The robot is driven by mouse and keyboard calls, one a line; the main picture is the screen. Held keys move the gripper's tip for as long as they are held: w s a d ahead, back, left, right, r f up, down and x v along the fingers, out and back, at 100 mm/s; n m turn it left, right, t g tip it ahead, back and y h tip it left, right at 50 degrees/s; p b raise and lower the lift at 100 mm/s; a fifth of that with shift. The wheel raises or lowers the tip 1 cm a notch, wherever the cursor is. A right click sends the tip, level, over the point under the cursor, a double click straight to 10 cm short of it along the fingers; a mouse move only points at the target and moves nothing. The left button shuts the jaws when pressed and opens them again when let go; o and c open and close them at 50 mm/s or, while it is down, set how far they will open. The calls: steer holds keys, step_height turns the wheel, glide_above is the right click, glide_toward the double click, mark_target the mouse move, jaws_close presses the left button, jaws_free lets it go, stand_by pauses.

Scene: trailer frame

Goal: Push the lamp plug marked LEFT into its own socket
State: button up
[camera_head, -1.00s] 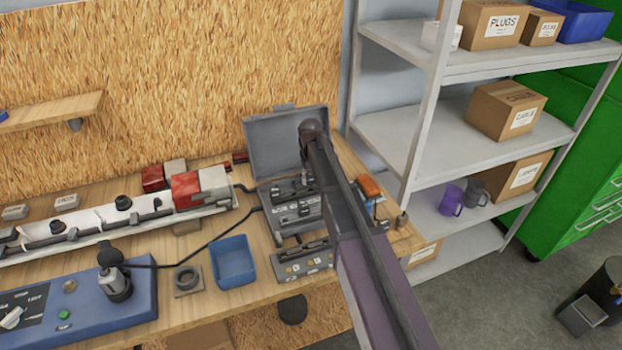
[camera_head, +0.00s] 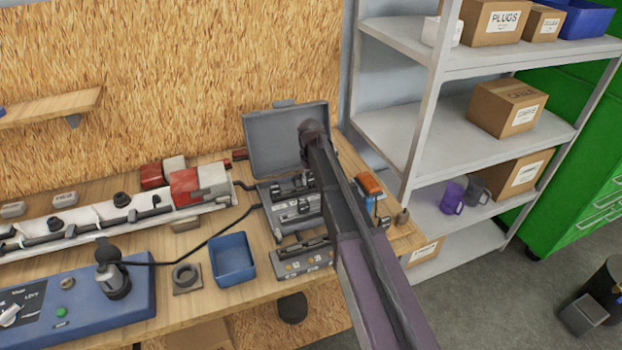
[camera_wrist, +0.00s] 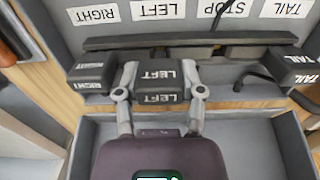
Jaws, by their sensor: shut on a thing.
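In the wrist view the dark plug marked LEFT (camera_wrist: 160,92) sits between the two fingers of my gripper (camera_wrist: 160,76), which is shut on it. It lies below the white LEFT label (camera_wrist: 158,10) on the grey panel and close to a long black strip (camera_wrist: 190,41). The socket opening is hidden, so I cannot tell how far in the plug is. A plug marked RIGHT (camera_wrist: 92,77) is just left of the fingers, and a plug marked TAIL (camera_wrist: 294,68) is at the right. In the head view my arm hides most of the gripper.
The grey box (camera_head: 290,212) stands on the wooden bench with its lid (camera_head: 285,145) up behind. A blue tray (camera_head: 233,260) and a square part with a ring (camera_head: 187,278) lie to its left. A light bar (camera_head: 100,220) and blue tester (camera_head: 85,310) fill the left bench.

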mark_target(311, 174)
steer(key=shift+f+b, duration=0.6)
steer(key=shift+f, duration=0.1)
stand_by(0.9)
steer(key=o, duration=0.8)
steer(key=shift+o, duration=0.8)
steer(key=shift+r, duration=0.15)
steer(key=shift+r+p, duration=3.4)
steer(key=shift+p, duration=0.15)
steer(key=shift+s+f, duration=0.1)
steer(key=shift+s, duration=0.05)
